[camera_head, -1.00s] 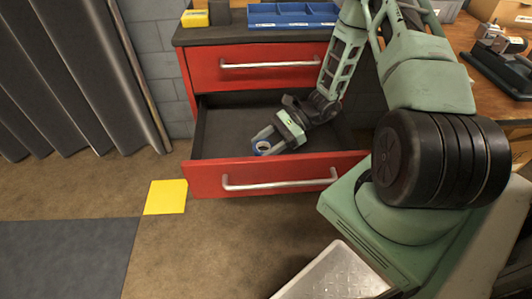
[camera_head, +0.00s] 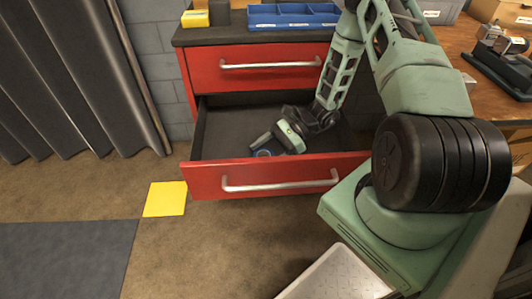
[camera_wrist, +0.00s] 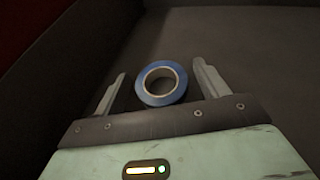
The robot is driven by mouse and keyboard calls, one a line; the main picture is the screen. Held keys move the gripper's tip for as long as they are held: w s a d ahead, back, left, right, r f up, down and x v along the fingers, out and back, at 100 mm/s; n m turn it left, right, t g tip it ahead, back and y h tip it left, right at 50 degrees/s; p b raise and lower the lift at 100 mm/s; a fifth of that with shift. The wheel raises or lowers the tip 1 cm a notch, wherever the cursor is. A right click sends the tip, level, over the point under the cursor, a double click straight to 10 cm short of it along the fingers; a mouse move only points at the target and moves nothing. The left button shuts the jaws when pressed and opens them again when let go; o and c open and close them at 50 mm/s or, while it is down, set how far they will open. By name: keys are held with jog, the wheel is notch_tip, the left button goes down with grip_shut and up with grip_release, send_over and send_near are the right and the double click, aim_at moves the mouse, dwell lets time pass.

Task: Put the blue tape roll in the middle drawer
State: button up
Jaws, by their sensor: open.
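The blue tape roll (camera_wrist: 178,97) lies flat on the dark floor of the open red drawer (camera_head: 281,174). It sits between the two spread fingers of my gripper (camera_wrist: 158,92) in the wrist view, apart from both. In the head view the tape roll (camera_head: 263,153) shows small behind the drawer's front panel, partly hidden. My gripper (camera_head: 262,146) is open and low inside the drawer. The drawer is pulled out below a shut red drawer (camera_head: 270,79).
A blue divided tray (camera_head: 293,24) and a yellow box (camera_head: 195,18) stand on the cabinet top. A yellow square (camera_head: 165,199) lies on the floor at left. A wooden bench (camera_head: 465,50) is at right. The drawer's left part is bare.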

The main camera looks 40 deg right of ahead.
aim_at(286, 151)
jog(key=p+v, duration=0.1)
jog(key=v, duration=0.6)
jog(key=shift+d+r, duration=0.2)
